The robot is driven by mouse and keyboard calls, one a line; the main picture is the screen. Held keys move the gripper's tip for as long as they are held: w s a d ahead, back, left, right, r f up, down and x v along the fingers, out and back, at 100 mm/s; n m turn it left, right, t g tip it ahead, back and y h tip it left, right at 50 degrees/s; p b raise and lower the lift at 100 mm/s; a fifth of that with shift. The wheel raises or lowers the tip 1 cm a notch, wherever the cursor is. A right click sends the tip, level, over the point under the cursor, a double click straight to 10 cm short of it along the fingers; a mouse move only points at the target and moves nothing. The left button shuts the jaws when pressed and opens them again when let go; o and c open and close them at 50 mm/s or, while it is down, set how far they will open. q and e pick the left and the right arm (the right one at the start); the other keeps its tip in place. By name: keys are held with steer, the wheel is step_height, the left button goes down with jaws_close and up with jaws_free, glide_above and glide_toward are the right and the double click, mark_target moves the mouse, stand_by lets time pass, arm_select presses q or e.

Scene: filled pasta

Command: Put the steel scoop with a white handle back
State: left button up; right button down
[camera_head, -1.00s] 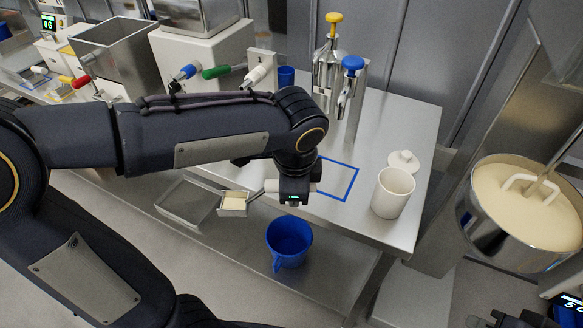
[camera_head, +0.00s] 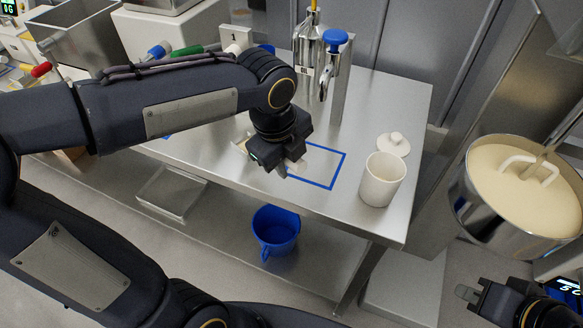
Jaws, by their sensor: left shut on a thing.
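My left gripper (camera_head: 275,160) is shut on the steel scoop with a white handle, over the left part of a blue outlined rectangle (camera_head: 335,171) on the steel table. The scoop is mostly hidden by the gripper and wrist. A pale bit of its head (camera_head: 241,143) shows left of the gripper, and part of its pale handle (camera_head: 318,158) shows to the right. I cannot tell whether the scoop touches the table. My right gripper (camera_head: 468,292) is at the lower right, away from the table; its opening is unclear.
A white canister (camera_head: 381,181) stands near the table's right edge, with its lid (camera_head: 393,145) behind it. Steel dispensers (camera_head: 318,60) stand at the back. A blue bucket (camera_head: 276,230) and a steel tray (camera_head: 171,192) are below. A large mixing bowl (camera_head: 468,222) is at right.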

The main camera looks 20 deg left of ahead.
arm_select(q)
steer(key=w+f, duration=0.2)
steer(key=f, duration=0.1)
steer(key=shift+w+f, duration=0.25)
steer(key=shift+w, duration=0.15)
steer(key=shift+x, duration=1.75)
steer(key=shift+s+a+f, duration=0.1)
steer(key=shift+a, duration=0.1)
steer(key=shift+f+b, duration=0.15)
steer(key=shift+b, duration=0.15)
steer(key=o, duration=1)
